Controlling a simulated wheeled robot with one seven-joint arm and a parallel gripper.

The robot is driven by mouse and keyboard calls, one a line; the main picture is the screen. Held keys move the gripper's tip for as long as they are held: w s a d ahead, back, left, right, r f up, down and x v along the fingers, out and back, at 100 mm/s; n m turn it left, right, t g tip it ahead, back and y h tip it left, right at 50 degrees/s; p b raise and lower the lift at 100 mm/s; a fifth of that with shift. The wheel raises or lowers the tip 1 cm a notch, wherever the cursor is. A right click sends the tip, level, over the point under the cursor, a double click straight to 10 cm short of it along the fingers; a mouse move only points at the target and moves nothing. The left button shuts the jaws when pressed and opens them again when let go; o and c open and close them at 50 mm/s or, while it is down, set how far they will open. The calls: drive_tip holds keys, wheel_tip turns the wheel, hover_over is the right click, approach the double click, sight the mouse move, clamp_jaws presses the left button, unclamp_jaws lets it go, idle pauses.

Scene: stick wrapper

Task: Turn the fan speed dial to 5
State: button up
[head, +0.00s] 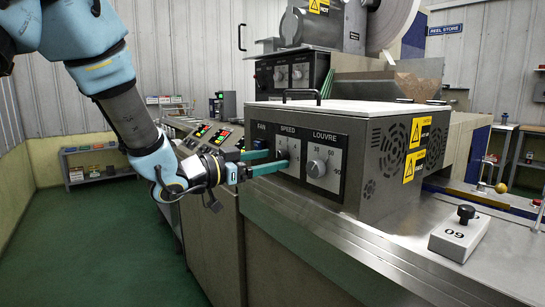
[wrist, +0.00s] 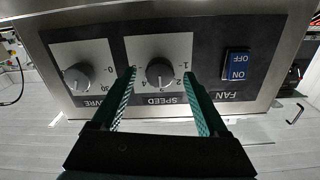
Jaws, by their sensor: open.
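The grey speed dial (wrist: 160,72) sits on a white plate marked SPEED, on the dark front panel of a metal box. The wrist view shows this panel upside down. Numbers 1, 2 and 4 can be read around the dial; the pointer's setting is too small to tell. In the head view the dial is mostly hidden by my gripper (head: 276,160). My gripper (wrist: 160,73) is open, with one green finger on each side of the dial. I cannot tell whether either finger touches it.
The louvre knob (wrist: 77,75) is beside the speed dial, and it also shows in the head view (head: 316,168). The blue fan switch (wrist: 237,65) is on the dial's other side. A numbered block with a black knob (head: 459,233) stands on the metal counter (head: 320,235).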

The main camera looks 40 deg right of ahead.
drive_tip(key=shift+d, duration=0.6)
clamp_jaws()
